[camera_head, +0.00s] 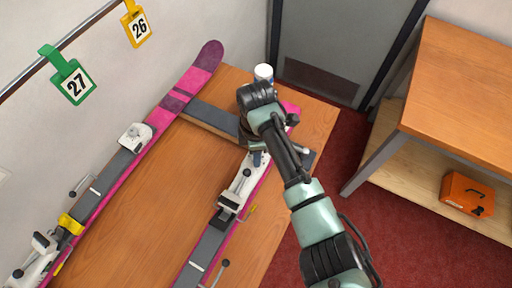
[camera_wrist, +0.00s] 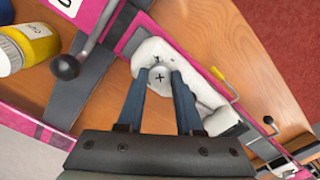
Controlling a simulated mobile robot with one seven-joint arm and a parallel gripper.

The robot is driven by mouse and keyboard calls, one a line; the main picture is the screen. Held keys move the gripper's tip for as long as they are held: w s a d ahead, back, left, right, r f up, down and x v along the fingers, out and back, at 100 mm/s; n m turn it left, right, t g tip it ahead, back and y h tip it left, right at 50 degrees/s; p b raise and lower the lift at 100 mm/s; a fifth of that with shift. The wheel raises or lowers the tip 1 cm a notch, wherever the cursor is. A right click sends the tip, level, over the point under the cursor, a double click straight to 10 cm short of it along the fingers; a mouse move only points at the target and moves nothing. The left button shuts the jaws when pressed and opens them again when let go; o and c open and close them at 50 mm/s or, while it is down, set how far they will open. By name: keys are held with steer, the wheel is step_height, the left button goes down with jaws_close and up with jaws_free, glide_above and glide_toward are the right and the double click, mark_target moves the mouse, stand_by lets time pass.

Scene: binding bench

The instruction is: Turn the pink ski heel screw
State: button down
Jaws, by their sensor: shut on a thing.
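A pink and grey ski (camera_head: 210,245) lies across the right part of the bench. It carries a white binding (camera_head: 238,187), and a white binding housing (camera_wrist: 207,92) fills the middle of the wrist view. A round pale screw head with a cross slot (camera_wrist: 160,79) sits in that housing. My gripper (camera_wrist: 161,74) has its two blue-grey fingers on either side of the screw head, closed on it. In the head view my gripper (camera_head: 255,157) is over the ski, and my wrist hides its fingertips and the screw.
A second pink ski (camera_head: 176,101) with white binding parts lies along the left edge of the bench (camera_head: 150,215). A yellow jar (camera_wrist: 32,46) and a black ball-ended lever (camera_wrist: 65,67) are at the left.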

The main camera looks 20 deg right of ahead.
steer(key=m+p, duration=0.2)
steer(key=m, duration=0.2)
steer(key=shift+r+m, duration=0.15)
steer(key=shift+m, duration=0.15)
steer(key=m+p, duration=0.2)
steer(key=m, duration=0.2)
steer(key=shift+m, duration=0.4)
steer(key=c, duration=0.6)
jaws_free()
steer(key=shift+o, duration=0.2)
step_height(320, 180, up, 13)
steer(key=b, duration=0.1)
